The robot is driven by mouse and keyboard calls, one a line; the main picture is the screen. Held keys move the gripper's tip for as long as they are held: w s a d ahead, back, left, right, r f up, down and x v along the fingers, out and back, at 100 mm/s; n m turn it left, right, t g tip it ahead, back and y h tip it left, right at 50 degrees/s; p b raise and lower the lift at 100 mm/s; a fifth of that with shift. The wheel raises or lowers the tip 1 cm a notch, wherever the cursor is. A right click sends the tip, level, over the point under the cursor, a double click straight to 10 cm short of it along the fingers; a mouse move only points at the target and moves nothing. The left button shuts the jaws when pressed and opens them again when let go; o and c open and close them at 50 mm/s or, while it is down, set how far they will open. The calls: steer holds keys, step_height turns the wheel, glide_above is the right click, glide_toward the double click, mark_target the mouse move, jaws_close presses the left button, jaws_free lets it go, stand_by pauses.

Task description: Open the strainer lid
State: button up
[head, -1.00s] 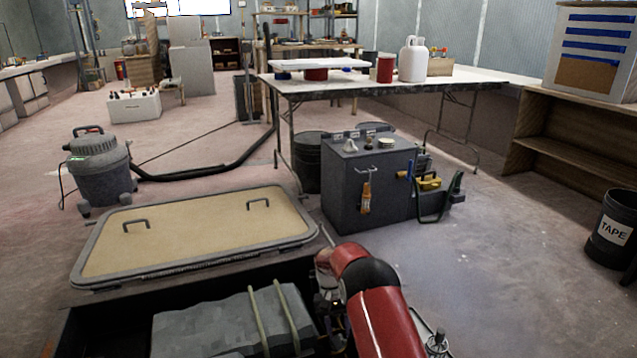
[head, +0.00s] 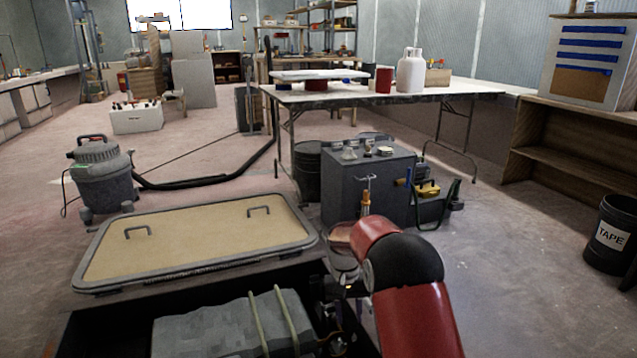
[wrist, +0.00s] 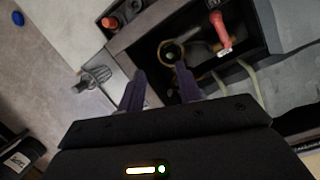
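My gripper (wrist: 160,72) shows in the wrist view with its two dark fingers apart and nothing between them. Beyond the fingertips, inside the dark open compartment, is a round dark part with a yellowish ring (wrist: 172,50). It may be the strainer lid, but it is small and dim and I cannot be sure. The fingers appear above it and not touching. In the head view the red arm reaches toward the compartment's right end, and the fingers are hard to make out there.
The open compartment (head: 90,325) holds a strapped grey block (head: 215,325). A red-handled part (wrist: 218,28) shows inside it. The beige hatch panel (head: 195,240) lies behind. A grey cabinet (head: 340,195) stands beyond the arm.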

steer(key=s+d+r+t+y+b, duration=0.1)
steer(key=s+d+r+t+b, duration=0.1)
steer(key=s+r, duration=0.55)
steer(key=s+d+r+t+b, duration=0.2)
steer(key=s+d+r, duration=0.1)
steer(key=s+r, duration=0.4)
steer(key=s+d+t+b, duration=0.3)
steer(key=s+t+b, duration=0.1)
steer(key=s, duration=1.4)
step_height(320, 180, up, 12)
steer(key=p, duration=1.3)
steer(key=shift+s+a+r+p, duration=0.2)
steer(key=shift+s+p, duration=0.2)
